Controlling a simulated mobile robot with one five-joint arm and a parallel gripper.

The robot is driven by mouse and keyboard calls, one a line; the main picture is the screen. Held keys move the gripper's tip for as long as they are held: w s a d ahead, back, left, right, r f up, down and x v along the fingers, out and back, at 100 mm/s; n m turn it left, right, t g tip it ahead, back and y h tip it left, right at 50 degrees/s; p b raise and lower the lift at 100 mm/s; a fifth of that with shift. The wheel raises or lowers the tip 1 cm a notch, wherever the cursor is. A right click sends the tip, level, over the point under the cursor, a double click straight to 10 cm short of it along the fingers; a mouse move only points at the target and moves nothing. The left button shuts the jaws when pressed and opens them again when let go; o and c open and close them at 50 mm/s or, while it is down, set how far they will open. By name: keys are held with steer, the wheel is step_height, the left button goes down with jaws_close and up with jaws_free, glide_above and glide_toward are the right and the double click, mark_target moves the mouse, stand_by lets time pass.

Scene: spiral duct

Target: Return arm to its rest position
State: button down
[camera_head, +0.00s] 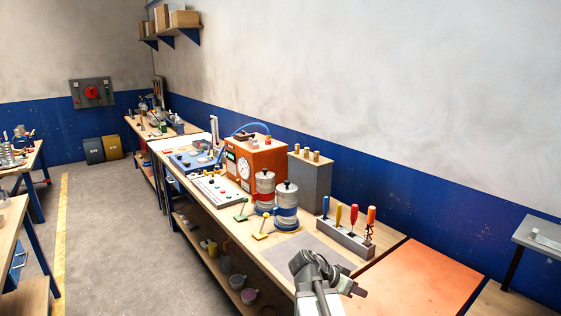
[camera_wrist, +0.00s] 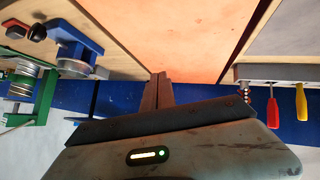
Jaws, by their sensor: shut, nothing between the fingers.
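My gripper (camera_head: 354,289) is at the bottom of the head view, over the front part of the workbench near the orange mat. It looks dark and points to the right. In the wrist view my gripper (camera_wrist: 158,78) has its two fingers together with nothing between them. My grey arm is folded close in at the bottom of the head view. No object is held.
A rack (camera_head: 345,238) of colored-handled tools stands behind the arm. The orange mat (camera_head: 425,277) is bare. Two metal canisters (camera_head: 286,207) and an orange gauge box (camera_head: 256,160) stand farther left. The wrist view shows a green device (camera_wrist: 47,95) and a blue one (camera_wrist: 80,45).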

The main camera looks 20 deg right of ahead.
steer(key=a+f+n+y, duration=0.3)
steer(key=a+n, duration=0.2)
steer(key=a, duration=0.5)
steer(key=w+a+f+n+y, duration=0.1)
steer(key=a+f+n+y, duration=0.2)
steer(key=a, duration=0.8)
steer(key=w+a+f+n+t+y, duration=0.1)
steer(key=a+f+n+y, duration=0.2)
steer(key=a+n, duration=0.4)
steer(key=a+y, duration=0.1)
steer(key=a, duration=0.2)
steer(key=shift+w+a+f, duration=0.15)
steer(key=shift+w+f, duration=0.05)
steer(key=shift+f, duration=0.1)
steer(key=shift+s, duration=0.1)
